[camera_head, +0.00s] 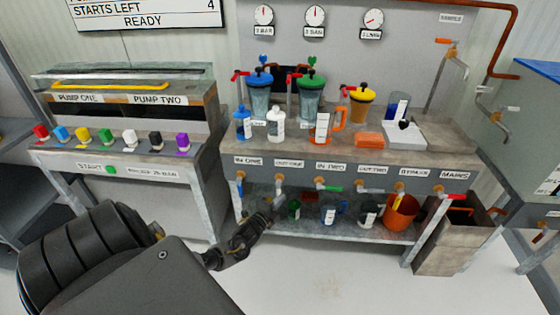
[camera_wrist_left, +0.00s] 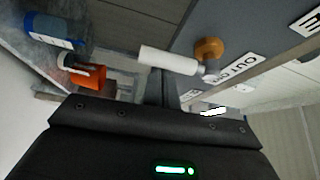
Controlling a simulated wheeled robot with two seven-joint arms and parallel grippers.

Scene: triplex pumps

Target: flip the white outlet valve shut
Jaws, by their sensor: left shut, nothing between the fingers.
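The white outlet valve handle (camera_wrist_left: 168,60) stretches left from its brass valve body (camera_wrist_left: 208,48) in the left wrist view. A label reading "OUT O…" (camera_wrist_left: 238,68) is beside it, partly cut by the view. In the head view the brass valve (camera_head: 278,181) sits under the OUT ONE label; its handle is hard to make out behind my gripper. My left gripper (camera_head: 270,210) is shut and empty, just below this valve. In the left wrist view its dark fingers (camera_wrist_left: 163,88) reach the handle's edge; whether they touch it I cannot tell. My right gripper is not in view.
Neighbouring valves have a blue handle (camera_head: 240,187) at left and a green handle (camera_head: 334,188) at right. Cups and an orange bucket (camera_head: 401,211) stand on the shelf below. The button console (camera_head: 110,150) is at left. Floor in front is clear.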

